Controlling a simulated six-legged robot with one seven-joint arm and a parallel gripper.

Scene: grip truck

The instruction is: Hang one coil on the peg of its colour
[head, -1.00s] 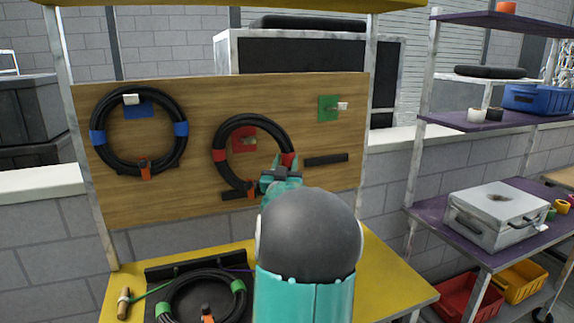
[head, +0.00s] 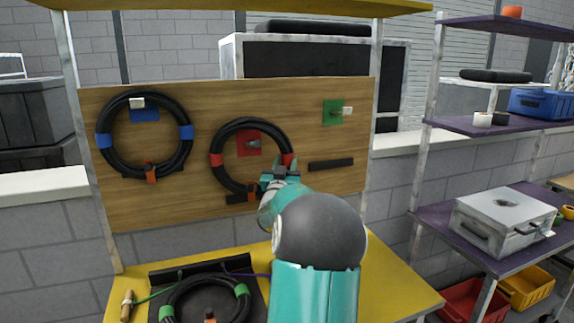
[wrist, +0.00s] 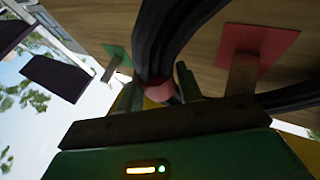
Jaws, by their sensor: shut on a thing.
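My gripper (head: 281,176) is shut on the black coil with red bands (head: 215,160) at its lower right. In the wrist view the fingers (wrist: 185,85) close near a red band (wrist: 160,89). The coil is upright in front of the wooden board. The red peg (head: 254,144) on its red plate (head: 244,150) shows inside the ring, below its top; I cannot tell whether the peg passes through it. The blue-banded coil (head: 103,140) hangs at the white-tipped peg (head: 137,103) on the blue plate. The green-banded coil (head: 166,313) lies on the yellow table.
The green plate (head: 331,117) has an empty peg (head: 347,111) at the board's upper right. Dark ledges (head: 331,165) stick to the board. A shelf unit (head: 475,126) with boxes stands at the right. The yellow table (head: 400,303) lies below the board.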

